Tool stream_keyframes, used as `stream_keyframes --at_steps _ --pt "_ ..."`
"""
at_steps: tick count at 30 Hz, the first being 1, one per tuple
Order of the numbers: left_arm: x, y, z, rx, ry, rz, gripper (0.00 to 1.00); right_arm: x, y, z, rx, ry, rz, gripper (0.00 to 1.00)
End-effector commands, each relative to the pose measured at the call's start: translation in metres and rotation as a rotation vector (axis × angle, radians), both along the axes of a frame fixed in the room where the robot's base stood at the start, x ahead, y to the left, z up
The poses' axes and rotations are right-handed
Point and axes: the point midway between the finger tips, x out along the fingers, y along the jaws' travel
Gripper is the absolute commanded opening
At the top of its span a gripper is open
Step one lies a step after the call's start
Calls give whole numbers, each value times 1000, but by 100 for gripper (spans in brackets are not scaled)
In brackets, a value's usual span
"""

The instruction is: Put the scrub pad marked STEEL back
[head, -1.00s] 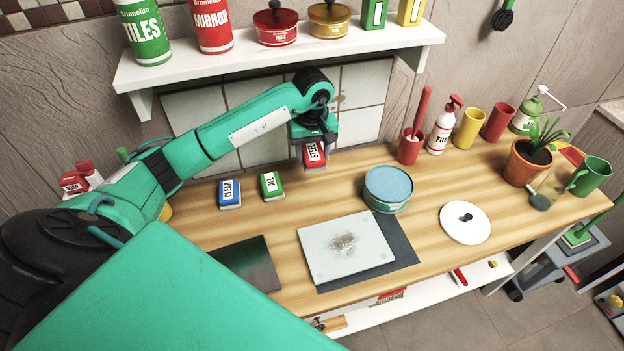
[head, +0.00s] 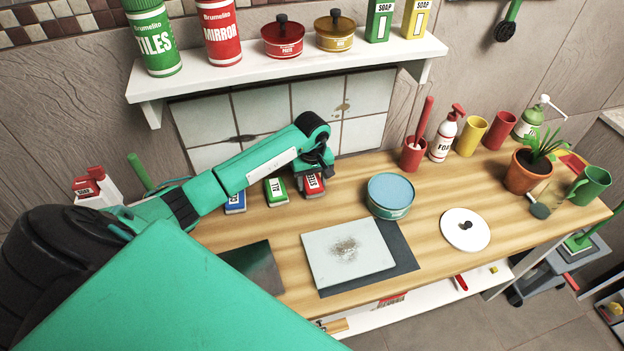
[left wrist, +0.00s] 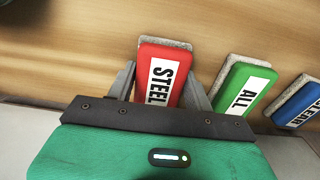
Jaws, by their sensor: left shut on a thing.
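The red scrub pad marked STEEL (head: 313,184) is at the back of the wooden counter, right of the green pad marked ALL (head: 276,191). In the left wrist view the STEEL pad (left wrist: 160,72) sits between the two fingers of my left gripper (left wrist: 160,85), which is shut on it. It is at or just above the counter; I cannot tell if it touches. The blue pad marked CLEAR (head: 235,202) stands left of the ALL pad, partly hidden by my left arm. My right gripper is not in view.
A blue-topped tin (head: 390,194) stands right of the pads. A red cup (head: 412,155) stands at the back. A shelf (head: 280,67) overhangs the wall behind.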

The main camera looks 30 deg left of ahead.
Motion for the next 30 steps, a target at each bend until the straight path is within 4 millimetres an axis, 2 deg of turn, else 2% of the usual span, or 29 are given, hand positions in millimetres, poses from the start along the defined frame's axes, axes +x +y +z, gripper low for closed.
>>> stream_keyframes --at_steps 6,7,10,18,22,23,26,30 --pt "0 0 -5 1 0 0 30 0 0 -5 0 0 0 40" --pt "0 0 -4 1 0 0 54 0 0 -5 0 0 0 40" --pt "0 0 -3 0 0 0 73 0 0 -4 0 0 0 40" --pt "0 0 -3 0 0 0 74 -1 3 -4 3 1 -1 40" --pt "0 -1 2 -1 1 0 74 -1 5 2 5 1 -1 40" --pt "1 0 4 1 -2 0 74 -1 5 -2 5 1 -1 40" --pt "1 1 21 3 -5 -1 74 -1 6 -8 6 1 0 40" --pt "1 1 52 3 -6 -1 74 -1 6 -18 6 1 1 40"
